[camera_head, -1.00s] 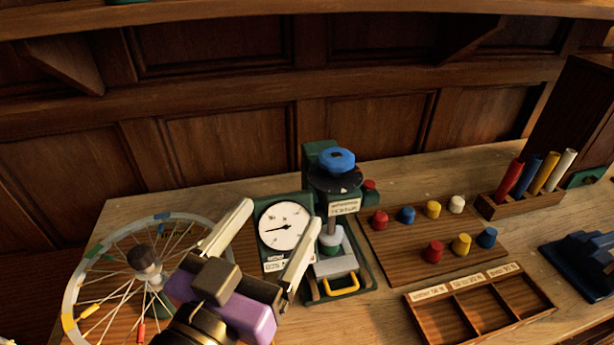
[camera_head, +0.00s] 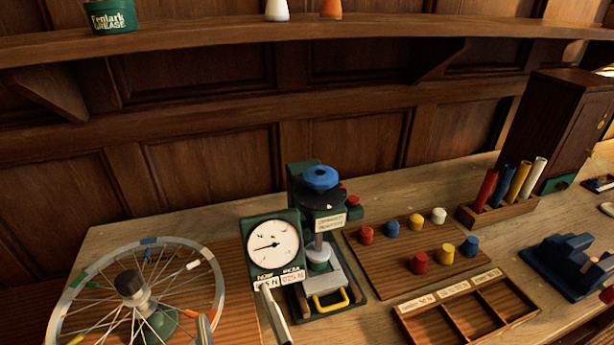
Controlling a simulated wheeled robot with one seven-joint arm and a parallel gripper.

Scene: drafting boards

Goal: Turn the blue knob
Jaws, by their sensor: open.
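The blue knob (camera_head: 320,177) sits on top of a dark green press-like device (camera_head: 301,216), above a black disc. A white round dial gauge (camera_head: 272,245) with a black needle stands to the left of the device's column. My gripper (camera_head: 234,303) is at the bottom edge of the view, below and left of the blue knob and clear of it. Only its two pale fingers show, spread apart with nothing between them. The gripper's body is out of view.
A spoked wheel (camera_head: 90,275) lies at the left. A board (camera_head: 389,258) with coloured pegs, including blue ones, lies right of the device, with a compartment tray (camera_head: 402,317) in front. A rack (camera_head: 515,213) of coloured tubes stands farther right. A shelf (camera_head: 220,40) runs above.

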